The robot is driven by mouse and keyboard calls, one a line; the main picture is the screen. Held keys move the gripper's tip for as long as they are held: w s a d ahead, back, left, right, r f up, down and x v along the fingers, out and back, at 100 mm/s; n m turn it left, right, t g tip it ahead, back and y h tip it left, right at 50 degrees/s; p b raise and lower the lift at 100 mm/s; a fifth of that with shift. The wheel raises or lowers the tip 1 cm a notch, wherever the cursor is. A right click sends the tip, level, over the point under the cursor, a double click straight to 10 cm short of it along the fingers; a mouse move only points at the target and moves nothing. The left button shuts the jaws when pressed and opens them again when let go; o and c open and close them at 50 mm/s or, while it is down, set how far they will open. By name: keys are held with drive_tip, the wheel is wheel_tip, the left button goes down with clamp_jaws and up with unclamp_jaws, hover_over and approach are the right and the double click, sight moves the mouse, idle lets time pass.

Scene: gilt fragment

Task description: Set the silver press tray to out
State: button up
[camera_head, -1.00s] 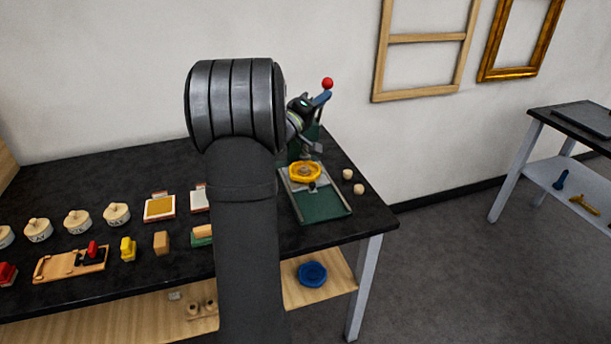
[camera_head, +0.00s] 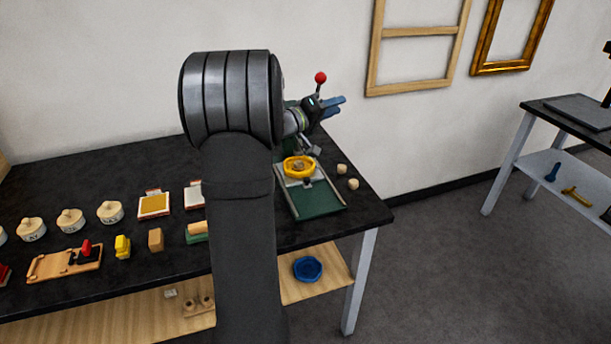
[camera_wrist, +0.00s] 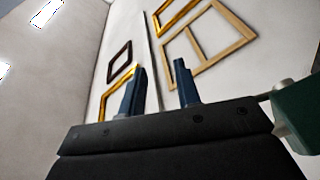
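The press stands at the right end of the black table, with a green base (camera_head: 318,202), silver side rails and a red ball (camera_head: 320,77) on its lever. A yellow dish (camera_head: 300,167) sits between the rails, with a small dark knob in front of it. The silver tray is hard to tell apart from the rails and the dish. My gripper (camera_head: 340,104) is above and behind the dish, just below the red ball, its blue fingers pointing right. In the wrist view my gripper (camera_wrist: 161,78) is open and empty, facing the wall.
Two small wooden pieces (camera_head: 353,184) lie right of the press. Lidded pots (camera_head: 70,220), framed pads (camera_head: 154,205) and small blocks (camera_head: 156,240) stand to the left. A blue dish (camera_head: 307,269) is on the lower shelf. My arm hides the table's middle.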

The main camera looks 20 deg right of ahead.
drive_tip(key=s+d+f+m+g+y, duration=0.2)
drive_tip(key=s+f+g+y, duration=0.2)
drive_tip(key=s+f, duration=0.1)
drive_tip(key=t+y, duration=0.3)
drive_tip(key=y, duration=0.9)
approach(307, 179)
drive_tip(key=x, duration=0.8)
drive_tip(key=shift+f, duration=0.1)
clamp_jaws()
